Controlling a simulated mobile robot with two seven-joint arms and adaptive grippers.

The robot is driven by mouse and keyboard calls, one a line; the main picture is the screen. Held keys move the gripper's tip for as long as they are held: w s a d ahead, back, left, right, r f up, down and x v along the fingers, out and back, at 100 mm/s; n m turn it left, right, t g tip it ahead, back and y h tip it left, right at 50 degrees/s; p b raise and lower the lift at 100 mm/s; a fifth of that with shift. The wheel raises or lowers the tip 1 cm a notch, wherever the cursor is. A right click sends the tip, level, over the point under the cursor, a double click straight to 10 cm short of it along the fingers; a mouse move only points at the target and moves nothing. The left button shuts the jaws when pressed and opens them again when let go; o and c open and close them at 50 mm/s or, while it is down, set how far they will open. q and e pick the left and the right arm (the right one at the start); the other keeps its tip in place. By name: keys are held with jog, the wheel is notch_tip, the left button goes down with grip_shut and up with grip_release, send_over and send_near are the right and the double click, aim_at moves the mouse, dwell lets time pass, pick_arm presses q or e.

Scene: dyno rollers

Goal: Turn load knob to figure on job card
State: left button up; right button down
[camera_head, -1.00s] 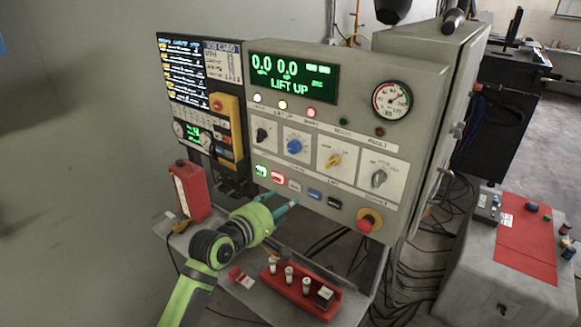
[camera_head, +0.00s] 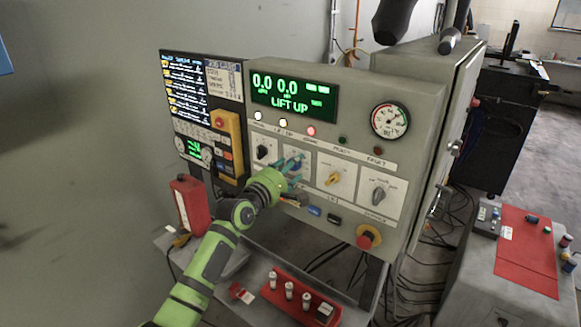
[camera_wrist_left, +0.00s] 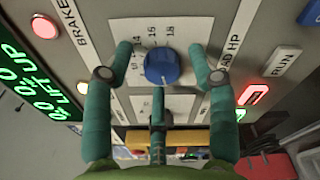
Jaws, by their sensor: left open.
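My left gripper (camera_head: 294,172) is at this knob on the console front. In the left wrist view the open fingers (camera_wrist_left: 165,65) stand on either side of the knob, with gaps; a third finger is below it. I cannot tell contact. The job card (camera_head: 224,80) is on the left panel, its writing too small to read. My right gripper is not in view.
The display (camera_head: 293,95) reads 0.0, 0.0 and LIFT UP. A black knob (camera_head: 262,152), a yellow knob (camera_head: 333,179) and a grey knob (camera_head: 379,193) share the row. A red emergency button (camera_head: 368,237) is lower right. A red tray (camera_head: 300,303) lies below.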

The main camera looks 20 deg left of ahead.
pick_arm(q)
jog(key=c, duration=1.1)
